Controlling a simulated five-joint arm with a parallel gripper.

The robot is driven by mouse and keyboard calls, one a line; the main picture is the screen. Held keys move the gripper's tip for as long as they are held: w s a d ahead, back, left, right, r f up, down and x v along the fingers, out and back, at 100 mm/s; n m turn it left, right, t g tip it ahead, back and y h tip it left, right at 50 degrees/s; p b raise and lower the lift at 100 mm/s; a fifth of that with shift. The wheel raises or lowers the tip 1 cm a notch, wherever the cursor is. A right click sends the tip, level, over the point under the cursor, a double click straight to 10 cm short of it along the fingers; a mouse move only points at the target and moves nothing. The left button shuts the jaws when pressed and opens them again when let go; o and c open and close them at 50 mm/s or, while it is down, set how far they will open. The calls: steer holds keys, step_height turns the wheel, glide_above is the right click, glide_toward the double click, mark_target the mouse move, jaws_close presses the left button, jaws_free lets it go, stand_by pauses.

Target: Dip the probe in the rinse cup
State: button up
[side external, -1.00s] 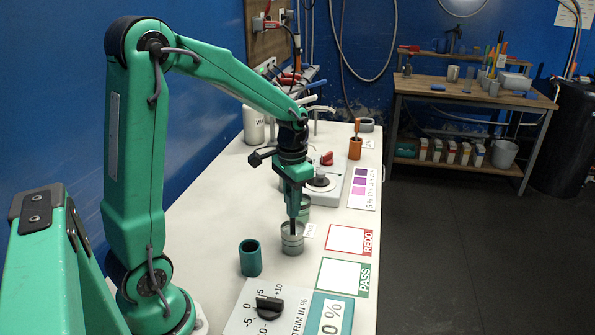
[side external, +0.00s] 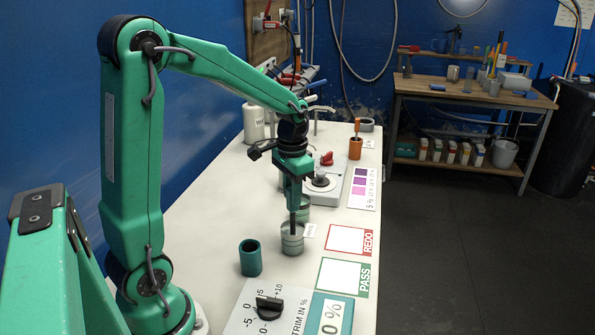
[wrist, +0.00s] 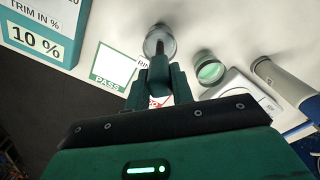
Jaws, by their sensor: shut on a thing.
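My gripper (side external: 294,203) is shut on a dark, slim probe (side external: 292,221) and holds it upright. The rinse cup (side external: 292,243), a pale grey cylinder beside a small label, stands on the bench directly below. The probe's lower end is at the cup's mouth; I cannot tell how deep it reaches. In the wrist view, my gripper (wrist: 157,77) points at the rinse cup (wrist: 167,37), with the probe over its opening. The fingers hide the probe's upper part.
A teal cup (side external: 250,258) stands left of the rinse cup. A green-topped jar (wrist: 210,70) stands just behind it. The REDO card (side external: 350,241) and PASS card (side external: 343,277) lie to the right. A trim dial (side external: 269,307) is in front. An orange holder (side external: 355,149) stands farther back.

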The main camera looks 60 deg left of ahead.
steer(key=shift+r, duration=4.75)
steer(key=shift+s, duration=0.1)
